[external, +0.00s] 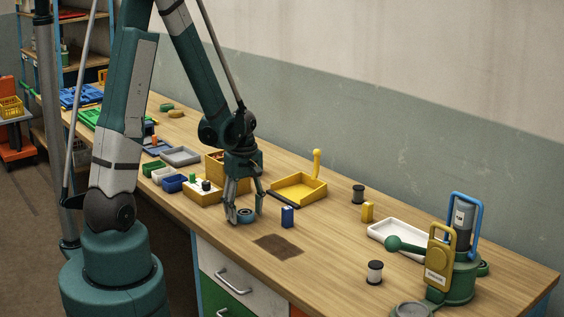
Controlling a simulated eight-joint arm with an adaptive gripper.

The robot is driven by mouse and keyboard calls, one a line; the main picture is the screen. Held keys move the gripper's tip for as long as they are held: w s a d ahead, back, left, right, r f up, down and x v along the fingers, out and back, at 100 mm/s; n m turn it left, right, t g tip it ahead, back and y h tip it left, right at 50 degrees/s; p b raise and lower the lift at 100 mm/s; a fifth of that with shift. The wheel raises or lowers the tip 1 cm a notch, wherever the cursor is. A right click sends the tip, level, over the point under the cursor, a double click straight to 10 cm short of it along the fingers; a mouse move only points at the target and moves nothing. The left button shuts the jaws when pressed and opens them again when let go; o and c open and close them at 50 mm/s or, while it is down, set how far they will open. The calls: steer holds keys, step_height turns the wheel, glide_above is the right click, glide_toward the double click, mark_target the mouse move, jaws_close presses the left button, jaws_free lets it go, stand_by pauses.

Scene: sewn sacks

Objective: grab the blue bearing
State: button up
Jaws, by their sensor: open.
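Part of the bearing is hidden by the front finger.
A dark brown patch (278,247) lies in front. Spools and a green press (461,282) stand farther right.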

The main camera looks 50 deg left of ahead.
mark_target(245, 212)
steer(key=c, duration=1.2)
steer(key=shift+r+p, duration=0.55)
steer(key=shift+r, duration=4.45)
